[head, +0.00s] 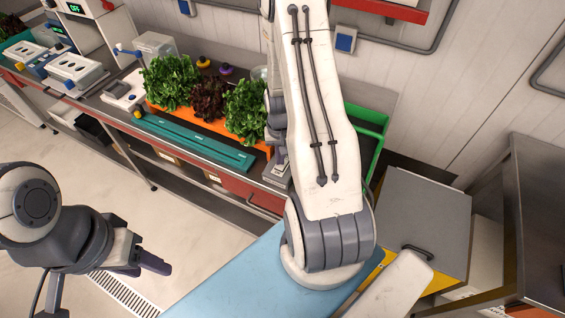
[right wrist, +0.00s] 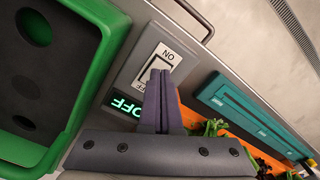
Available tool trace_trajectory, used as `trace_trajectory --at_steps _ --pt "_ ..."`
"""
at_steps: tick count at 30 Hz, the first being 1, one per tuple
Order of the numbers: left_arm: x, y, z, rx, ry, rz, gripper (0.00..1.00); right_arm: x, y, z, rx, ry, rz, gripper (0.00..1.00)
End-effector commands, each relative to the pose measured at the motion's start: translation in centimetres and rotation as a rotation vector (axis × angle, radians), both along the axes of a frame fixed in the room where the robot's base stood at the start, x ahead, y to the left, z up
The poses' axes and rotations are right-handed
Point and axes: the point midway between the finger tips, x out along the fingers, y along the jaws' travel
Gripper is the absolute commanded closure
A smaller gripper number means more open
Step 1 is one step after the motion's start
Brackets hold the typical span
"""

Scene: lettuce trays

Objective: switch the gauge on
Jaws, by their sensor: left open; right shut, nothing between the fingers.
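The gauge (right wrist: 134,72) is a grey box beside the green crate in the right wrist view, with a lit green display (right wrist: 128,105) that reads OFF. Its white rocker switch (right wrist: 168,57) is marked ON at the far end, with OFF partly covered by my fingers. My right gripper (right wrist: 161,74) is shut and empty, its tips over the switch; I cannot tell whether they touch it. In the head view my right arm hides most of the gauge (head: 276,174). My left gripper (head: 152,263) is open and empty above the floor, away from the bench.
The green crate (right wrist: 98,68) stands close beside the gauge. An orange tray (head: 158,109) holds several lettuces (head: 170,80), with a teal bar (head: 195,142) along its front. A grey-lidded cabinet (head: 425,215) is at right. Floor (head: 190,235) is clear before the bench.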

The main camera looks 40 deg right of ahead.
Motion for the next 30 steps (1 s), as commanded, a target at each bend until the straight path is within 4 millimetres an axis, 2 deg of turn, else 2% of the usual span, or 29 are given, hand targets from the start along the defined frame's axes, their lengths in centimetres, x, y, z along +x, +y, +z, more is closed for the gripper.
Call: trace_trajectory --at_steps 30 --pt "0.0 0.0 -0.9 0.000 0.000 0.000 0.50 0.0 0.0 -1.2 0.000 0.000 0.000 1.00"
